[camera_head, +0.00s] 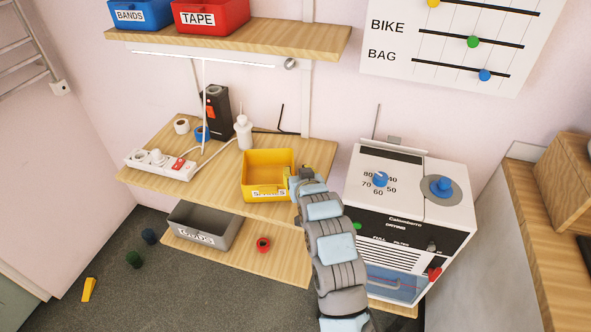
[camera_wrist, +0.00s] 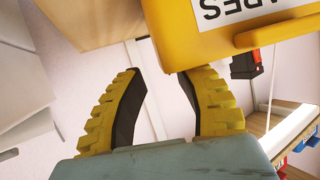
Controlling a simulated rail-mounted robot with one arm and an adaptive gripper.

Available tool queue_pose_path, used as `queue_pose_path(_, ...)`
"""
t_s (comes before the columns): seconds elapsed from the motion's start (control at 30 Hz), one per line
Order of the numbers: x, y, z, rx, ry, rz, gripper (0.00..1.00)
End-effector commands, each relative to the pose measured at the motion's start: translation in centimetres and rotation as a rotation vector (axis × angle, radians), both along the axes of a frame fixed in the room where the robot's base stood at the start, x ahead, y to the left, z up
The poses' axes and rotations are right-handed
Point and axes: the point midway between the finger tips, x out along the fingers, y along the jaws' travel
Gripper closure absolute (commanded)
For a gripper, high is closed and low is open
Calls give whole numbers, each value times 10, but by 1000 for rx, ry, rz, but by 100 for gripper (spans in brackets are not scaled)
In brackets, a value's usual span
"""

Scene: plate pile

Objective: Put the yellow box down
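The yellow box (camera_head: 267,188) is an open-topped bin with a white label on its front. In the head view it appears upright on the middle wooden shelf (camera_head: 215,201), near its right end. My gripper (camera_head: 293,181) is at the box's right side.
A power strip (camera_head: 160,164), white bottle (camera_head: 243,132) and tape rolls (camera_head: 182,126) share the shelf, left of the box. A white machine (camera_head: 408,205) stands at the right. A grey bin (camera_head: 204,229) is on the shelf below. Blue and red bins are on the top shelf (camera_head: 240,40).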

Motion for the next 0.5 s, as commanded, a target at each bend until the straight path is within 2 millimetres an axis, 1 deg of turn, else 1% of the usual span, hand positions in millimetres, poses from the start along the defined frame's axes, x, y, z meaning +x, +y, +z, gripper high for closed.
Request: queue_pose_path(0.5, -50, -7, 21, -2, -4, 0, 67)
